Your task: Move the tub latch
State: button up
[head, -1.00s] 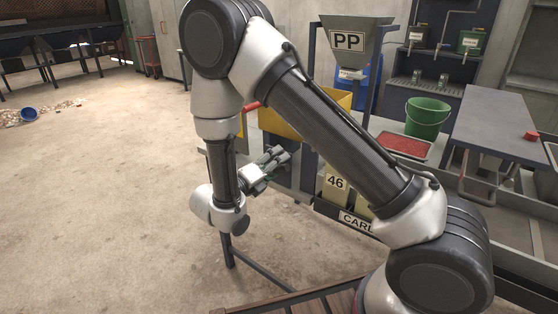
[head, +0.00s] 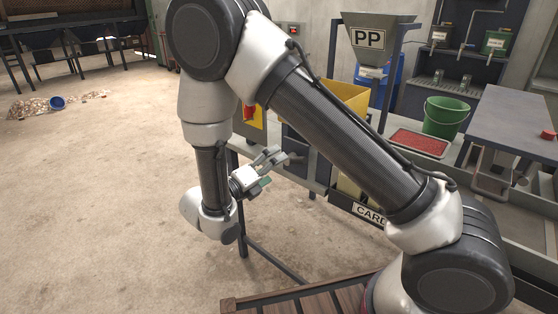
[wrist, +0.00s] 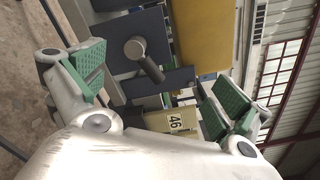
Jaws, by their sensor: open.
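A grey lever with a round hub and a cylindrical grip (wrist: 148,60), which looks like the tub latch, sits on a dark plate in the wrist view. A yellow tub (wrist: 205,35) is beside it; the tub also shows partly behind my arm in the head view (head: 348,97). My gripper (head: 276,167) is open, its green-padded fingers wide apart and nothing held. In the wrist view my gripper (wrist: 158,90) has the lever ahead, between the lines of its fingers and apart from both pads. In the head view I cannot clearly make out the latch near my fingertips.
A yellow bin marked 46 (wrist: 177,121) shows between the fingers. A PP hopper (head: 372,40), a red tray (head: 418,143), a green bucket (head: 443,117) and a grey table (head: 515,112) stand at the right. The floor (head: 110,190) at the left is mostly open.

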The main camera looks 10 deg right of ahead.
jog(key=shift+s+d, duration=0.1)
jog(key=v, duration=1.2)
jog(key=shift+f, duration=0.1)
